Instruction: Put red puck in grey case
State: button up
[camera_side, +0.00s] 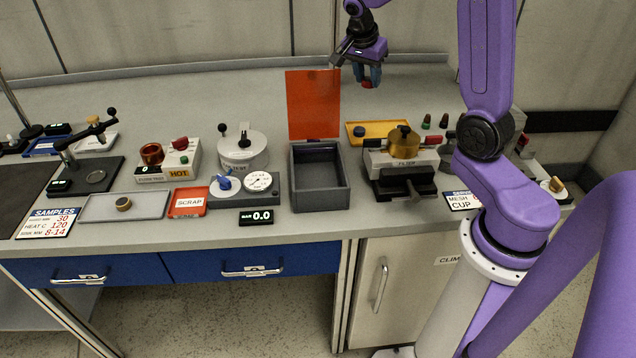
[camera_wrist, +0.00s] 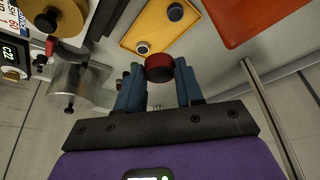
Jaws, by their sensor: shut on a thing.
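My gripper (camera_side: 367,76) is at the back of the bench in the side view, raised above the bench top. Its blue fingers are shut on the red puck (camera_side: 368,85). In the wrist view the red puck (camera_wrist: 159,69) sits between the fingertips of my gripper (camera_wrist: 160,82). The grey case (camera_side: 321,199) stands at mid-bench, in front and to the left of my gripper. Its orange lid (camera_side: 313,105) stands upright, so the case is open, and its inside looks empty. An orange panel, apparently the lid (camera_wrist: 255,18), shows at the wrist view's top right.
A yellow tray (camera_side: 399,127) with a blue puck (camera_side: 360,131) lies right of the case. A filter unit with a brass pot (camera_side: 404,145) stands in front of it. A gauge block (camera_side: 262,195) and white drum (camera_side: 240,150) stand left of the case.

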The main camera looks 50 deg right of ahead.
jog(key=s+a+n+t, duration=0.1)
jog(key=s+a+n, duration=0.1)
jog(key=s+a, duration=0.65)
jog(key=s+a+n, duration=0.2)
jog(key=s+a, duration=0.4)
jog(key=a, duration=0.6)
send_over(319, 182)
jog(key=a, duration=0.1)
jog(key=shift+m, duration=0.3)
jog(key=f, duration=1.5)
jog(key=shift+s+a, duration=0.15)
jog(key=shift+s, duration=0.25)
jog(key=shift+w+f, duration=0.2)
jog(key=shift+f, duration=1.6)
jog(key=shift+f, duration=0.1)
